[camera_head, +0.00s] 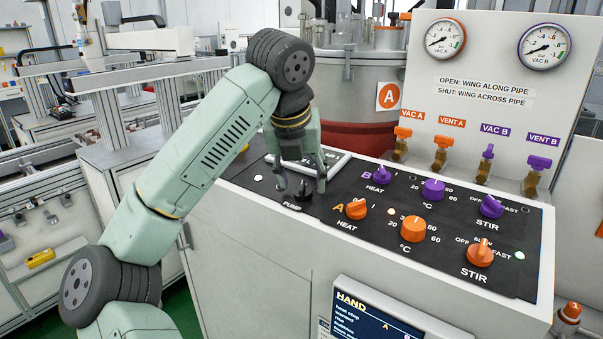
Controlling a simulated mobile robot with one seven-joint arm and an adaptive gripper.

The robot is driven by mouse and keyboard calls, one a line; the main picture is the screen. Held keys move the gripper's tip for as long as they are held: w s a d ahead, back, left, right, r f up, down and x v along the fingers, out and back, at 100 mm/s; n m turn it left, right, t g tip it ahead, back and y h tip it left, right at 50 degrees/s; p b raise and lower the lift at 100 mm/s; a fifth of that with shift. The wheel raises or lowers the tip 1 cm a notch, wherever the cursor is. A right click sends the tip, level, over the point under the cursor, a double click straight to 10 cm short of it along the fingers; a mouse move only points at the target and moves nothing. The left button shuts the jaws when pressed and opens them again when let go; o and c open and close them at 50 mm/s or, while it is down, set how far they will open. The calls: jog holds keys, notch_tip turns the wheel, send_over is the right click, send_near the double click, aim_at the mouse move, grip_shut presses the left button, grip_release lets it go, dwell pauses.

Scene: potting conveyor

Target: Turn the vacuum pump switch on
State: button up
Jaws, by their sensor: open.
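The vacuum pump switch (303,193) is a black rotary knob on the black control panel, with the label PUMP (292,206) just in front of it. My gripper (301,188) points down over this knob. Its fingers are open, one to the left and one to the right of the knob. I cannot tell whether either finger touches it. The gripper partly covers the knob and its markings, so the setting of the switch is not readable. A small white lamp (258,177) sits on the panel to the left.
Orange HEAT A (356,209) and purple HEAT B (375,175) knobs stand close right of my gripper. Temperature and STIR knobs are further right. Valves with orange and purple wings (440,150) line the back. A tilted screen (375,312) stands in front. A framed plate (322,160) lies behind.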

jog(key=shift+c, duration=0.4)
grip_shut()
